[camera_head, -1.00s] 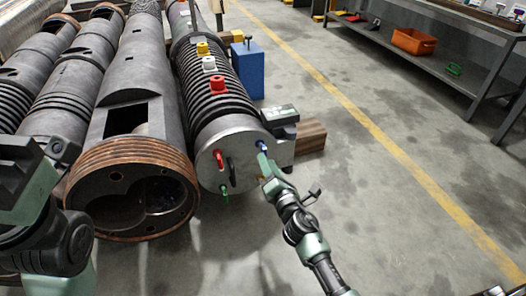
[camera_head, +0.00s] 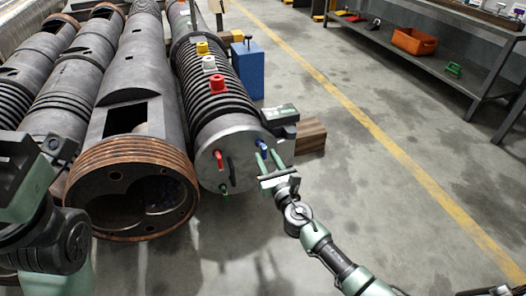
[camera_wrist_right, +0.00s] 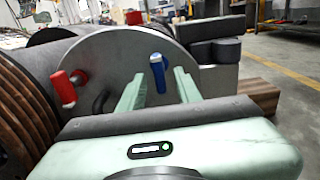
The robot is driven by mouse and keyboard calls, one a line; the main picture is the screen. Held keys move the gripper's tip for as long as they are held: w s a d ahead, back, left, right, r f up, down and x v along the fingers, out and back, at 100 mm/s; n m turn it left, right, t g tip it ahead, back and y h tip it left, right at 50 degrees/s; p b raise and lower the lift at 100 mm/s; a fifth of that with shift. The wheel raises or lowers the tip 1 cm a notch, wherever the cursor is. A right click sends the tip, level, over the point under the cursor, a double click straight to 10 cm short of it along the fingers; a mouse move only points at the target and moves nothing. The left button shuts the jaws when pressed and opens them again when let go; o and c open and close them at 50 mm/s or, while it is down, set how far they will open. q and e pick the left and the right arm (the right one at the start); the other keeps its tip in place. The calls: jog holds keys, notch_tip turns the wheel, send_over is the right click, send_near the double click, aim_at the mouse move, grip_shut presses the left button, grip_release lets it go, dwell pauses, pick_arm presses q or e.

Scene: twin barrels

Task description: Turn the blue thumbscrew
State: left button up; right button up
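The blue thumbscrew (camera_head: 262,145) is on the upper right of the barrel's round grey end plate (camera_head: 241,178). It also shows in the right wrist view (camera_wrist_right: 158,73), its blue handle nearly upright. My right gripper (camera_head: 267,155) is open, with its two green fingers pointing at the plate. In the right wrist view, the thumbscrew appears between the fingertips; I cannot tell whether they touch it. Part of my left arm is at the left edge of the head view, with a dark, green-edged end piece (camera_head: 18,170); its finger opening is not clear.
A red thumbscrew (camera_head: 218,158) and a green one (camera_head: 224,190) are on the same plate. A dark box (camera_head: 281,122) and a wooden block (camera_head: 311,135) are beside the barrel's right side. A copper-rimmed barrel (camera_head: 130,155) lies to the left.

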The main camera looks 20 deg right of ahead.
jog(key=shift+w+a, duration=0.1)
jog(key=shift+w, duration=1.25)
jog(key=shift+c, duration=0.3)
